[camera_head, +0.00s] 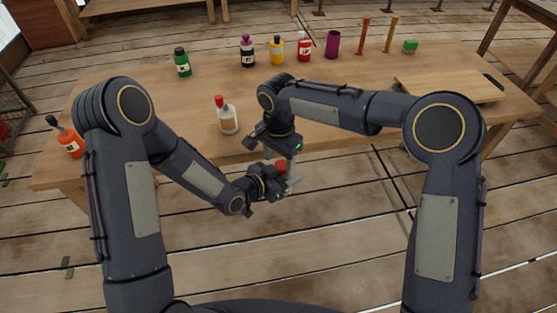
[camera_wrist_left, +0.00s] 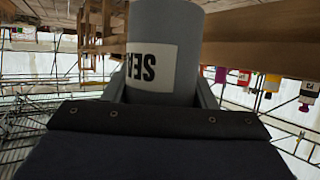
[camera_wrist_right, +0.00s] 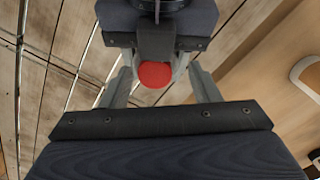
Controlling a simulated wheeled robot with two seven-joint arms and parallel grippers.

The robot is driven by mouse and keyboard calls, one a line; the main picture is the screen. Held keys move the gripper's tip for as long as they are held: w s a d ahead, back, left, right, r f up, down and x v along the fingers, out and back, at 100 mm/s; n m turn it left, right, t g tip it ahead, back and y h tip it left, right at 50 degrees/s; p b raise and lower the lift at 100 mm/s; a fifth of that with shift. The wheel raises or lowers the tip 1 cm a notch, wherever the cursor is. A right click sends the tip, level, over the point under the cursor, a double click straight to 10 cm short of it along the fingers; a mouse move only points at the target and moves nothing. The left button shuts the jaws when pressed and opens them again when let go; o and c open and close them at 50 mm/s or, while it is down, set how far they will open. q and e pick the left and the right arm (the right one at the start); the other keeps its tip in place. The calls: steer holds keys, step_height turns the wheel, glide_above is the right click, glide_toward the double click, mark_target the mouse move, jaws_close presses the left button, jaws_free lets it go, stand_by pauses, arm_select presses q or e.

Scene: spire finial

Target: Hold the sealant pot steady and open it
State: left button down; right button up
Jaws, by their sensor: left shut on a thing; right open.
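The sealant pot is a grey cylinder (camera_wrist_left: 160,25) with a white label reading "SEA" in the left wrist view. My left gripper (camera_head: 283,186) is shut on its body and holds it off the table, in front of the table's near edge. The pot's red lid (camera_wrist_right: 155,74) shows in the right wrist view, and also in the head view (camera_head: 281,167). My right gripper (camera_head: 281,160) points down above the pot. Its open fingers lie on either side of the lid, with gaps to it. The pot's body is mostly hidden in the head view.
The wooden table (camera_head: 330,110) carries a white bottle with a red cap (camera_head: 227,115) nearest the arms. An orange bottle (camera_head: 70,140) and a green bottle (camera_head: 182,63) stand left. Several bottles and a purple cup (camera_head: 332,44) line the back. A board (camera_head: 450,87) lies right.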

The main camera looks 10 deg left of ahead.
step_height(320, 180, up, 4)
steer(key=shift+f, duration=0.2)
steer(key=shift+c, duration=0.5)
steer(key=shift+d+r+m, duration=0.2)
steer(key=shift+r+m, duration=0.75)
steer(key=shift+m, duration=0.15)
steer(key=shift+w+d+r+m, duration=0.1)
steer(key=shift+d+r+m, duration=0.1)
steer(key=shift+r+m, duration=0.25)
step_height(320, 180, down, 8)
steer(key=shift+r, duration=0.1)
